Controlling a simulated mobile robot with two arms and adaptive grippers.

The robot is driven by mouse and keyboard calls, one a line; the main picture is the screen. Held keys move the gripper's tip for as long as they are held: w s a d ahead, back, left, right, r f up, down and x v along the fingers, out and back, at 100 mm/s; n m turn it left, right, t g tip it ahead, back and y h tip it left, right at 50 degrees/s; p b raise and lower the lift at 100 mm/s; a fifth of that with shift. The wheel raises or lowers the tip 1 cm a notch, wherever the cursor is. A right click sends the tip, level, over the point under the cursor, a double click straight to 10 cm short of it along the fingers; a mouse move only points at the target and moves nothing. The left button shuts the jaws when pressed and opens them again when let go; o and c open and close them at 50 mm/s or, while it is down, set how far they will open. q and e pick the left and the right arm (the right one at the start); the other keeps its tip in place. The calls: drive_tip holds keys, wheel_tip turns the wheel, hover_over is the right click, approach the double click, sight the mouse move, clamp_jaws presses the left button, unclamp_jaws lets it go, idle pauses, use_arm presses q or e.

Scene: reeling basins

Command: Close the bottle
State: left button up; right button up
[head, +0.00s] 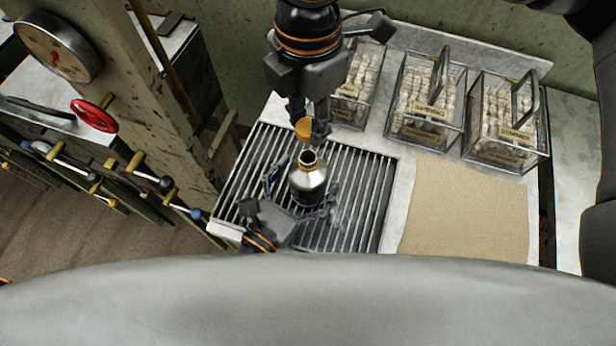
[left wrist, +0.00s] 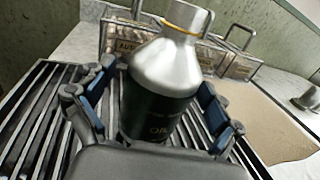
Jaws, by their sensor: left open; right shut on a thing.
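A silver bottle with a dark lower body (head: 308,182) stands upright on the slatted grate, its dark mouth open at the top. In the left wrist view the bottle (left wrist: 160,85) shows an orange ring on its neck. My left gripper (head: 299,194) is open, with a finger on each side of the bottle's body; firm contact is not visible. My right gripper (head: 309,120) points down from above and is shut on an orange-yellow cap (head: 303,128). The cap is just above the bottle mouth, apart from it and slightly to the left in the picture.
The metal grate (head: 362,205) lies under the bottle. Several glass boxes with handles, such as the middle one (head: 426,105), stand along the back. A tan mat (head: 468,212) lies clear to the right. A machine with a red handwheel (head: 93,115) and levers is at the left.

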use_arm(q)
drive_tip(key=c, duration=1.8)
use_arm(e)
drive_tip(key=shift+f, duration=2.5)
drive_tip(key=shift+f, duration=0.9)
drive_tip(key=shift+f, duration=0.55)
